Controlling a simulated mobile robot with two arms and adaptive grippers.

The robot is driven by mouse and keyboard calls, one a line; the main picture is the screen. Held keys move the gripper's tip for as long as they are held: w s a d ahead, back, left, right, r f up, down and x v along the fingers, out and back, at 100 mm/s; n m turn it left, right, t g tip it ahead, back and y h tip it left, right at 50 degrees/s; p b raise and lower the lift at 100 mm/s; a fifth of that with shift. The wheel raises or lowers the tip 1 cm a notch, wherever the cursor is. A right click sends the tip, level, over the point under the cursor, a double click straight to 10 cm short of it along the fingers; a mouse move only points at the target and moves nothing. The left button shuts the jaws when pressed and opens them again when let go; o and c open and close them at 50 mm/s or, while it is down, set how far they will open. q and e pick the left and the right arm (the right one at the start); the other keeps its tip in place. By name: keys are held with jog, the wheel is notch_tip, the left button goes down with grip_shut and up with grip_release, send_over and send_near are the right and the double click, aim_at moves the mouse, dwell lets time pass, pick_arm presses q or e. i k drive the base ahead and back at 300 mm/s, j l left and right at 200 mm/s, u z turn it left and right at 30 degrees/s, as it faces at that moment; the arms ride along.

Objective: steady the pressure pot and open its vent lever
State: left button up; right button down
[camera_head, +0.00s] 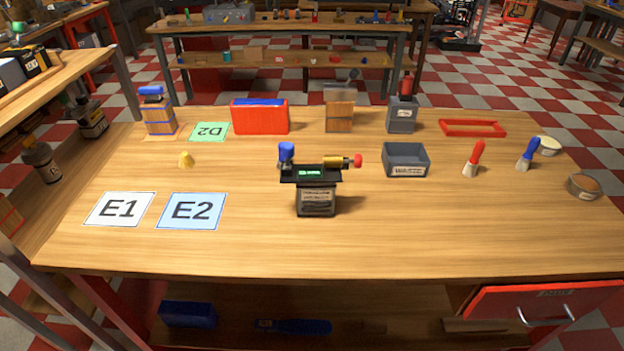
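A grey block-shaped device (316,200) with a printed label stands upright at the middle of the workbench; it seems to be the pressure pot. Its black top carries a small green display (311,172). A blue knob (287,152) stands up at its left end. A brass-coloured lever or valve (336,162) with a red tip (357,160) sticks out sideways to the right. A grey canister with a red top (403,113) stands at the back right. Neither of my grippers is in view, and nothing touches the device.
An open grey bin (405,161) stands right of the device, with red (474,160) and blue (528,155) brushes beyond. Cards E1 (119,209) and E2 (191,211) lie left. A red box (260,117) stands behind. The front of the bench (330,245) is clear.

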aim_at(287, 147)
jog(key=i+l, duration=0.1)
jog(key=l, duration=0.45)
jog(key=i+l, duration=0.1)
jog(key=l, duration=0.4)
jog(key=i+l, duration=0.1)
jog(key=l, duration=0.45)
jog(key=i+l, duration=0.1)
jog(key=l, duration=0.45)
jog(key=i+l, duration=0.1)
jog(key=l, duration=0.45)
jog(key=l+u, duration=1)
jog(key=u, duration=0.15)
jog(key=k+l+u, duration=0.1)
jog(key=l+u, duration=0.3)
jog(key=u, duration=0.45)
jog(key=i+j+z, duration=0.1)
jog(key=z, duration=0.65)
jog(key=i+j+z, duration=0.15)
jog(key=j+z, duration=0.35)
jog(key=j, duration=0.15)
jog(key=j+z, duration=0.5)
jog(key=j, duration=0.15)
jog(key=j+z, duration=0.25)
jog(key=j, duration=2.2)
jog(key=l, duration=0.2)
jog(key=k, duration=0.05)
